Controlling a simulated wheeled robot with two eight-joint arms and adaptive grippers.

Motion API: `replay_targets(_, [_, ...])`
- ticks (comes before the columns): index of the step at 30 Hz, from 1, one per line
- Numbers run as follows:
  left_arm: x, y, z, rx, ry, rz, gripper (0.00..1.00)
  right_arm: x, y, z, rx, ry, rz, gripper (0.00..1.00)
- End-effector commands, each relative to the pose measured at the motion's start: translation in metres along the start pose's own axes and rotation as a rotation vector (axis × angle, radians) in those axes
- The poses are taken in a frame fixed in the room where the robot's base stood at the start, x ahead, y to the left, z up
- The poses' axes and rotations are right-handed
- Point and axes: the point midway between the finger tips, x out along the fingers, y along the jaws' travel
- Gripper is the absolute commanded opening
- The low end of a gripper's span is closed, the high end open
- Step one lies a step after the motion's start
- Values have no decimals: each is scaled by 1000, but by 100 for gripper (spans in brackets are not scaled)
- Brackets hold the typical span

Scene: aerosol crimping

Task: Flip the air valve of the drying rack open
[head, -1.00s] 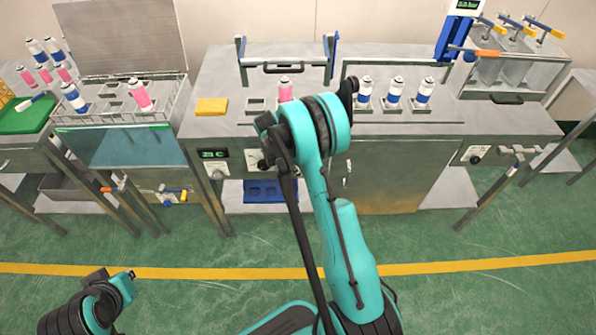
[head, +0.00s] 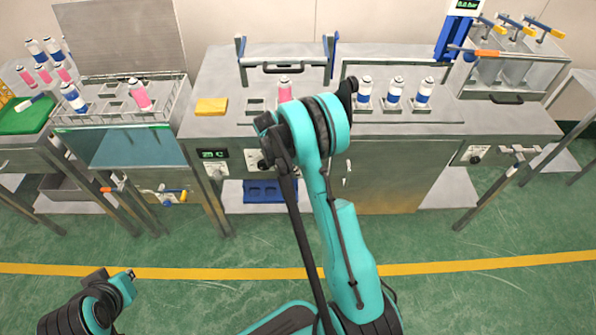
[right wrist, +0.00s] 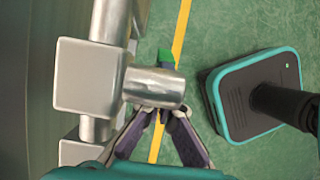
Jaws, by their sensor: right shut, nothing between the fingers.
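In the right wrist view, my right gripper (right wrist: 163,116) points down with its two fingers closed together and nothing between them. A silver fitting, a short cylinder (right wrist: 153,87) on a square block (right wrist: 85,78), crosses in front of the fingertips. A small green piece (right wrist: 166,57) shows just beyond the cylinder; I cannot tell whether it is a valve handle or whether the fingers touch it. In the head view my right arm hides this spot. My left gripper (head: 128,276) is low at the left, away from the benches; its fingers are too small to judge.
An orange lever (head: 480,53) is beside a blue display post at the upper right. A wire basket (head: 160,112) with bottles stands at the left. White-and-blue cans (head: 395,92) stand on the central bench (head: 215,75). The green floor in front is clear.

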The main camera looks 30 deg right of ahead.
Motion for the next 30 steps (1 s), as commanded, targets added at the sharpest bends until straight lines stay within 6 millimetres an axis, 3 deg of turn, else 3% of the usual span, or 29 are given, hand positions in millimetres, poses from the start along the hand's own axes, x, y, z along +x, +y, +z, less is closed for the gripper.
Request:
replay_targets(26, [0,0,0,0,0,0,0,0,1,3,3,-7,1,0])
replay_targets(30, [0,0,0,0,0,0,0,-10,1,3,2,-7,1,0])
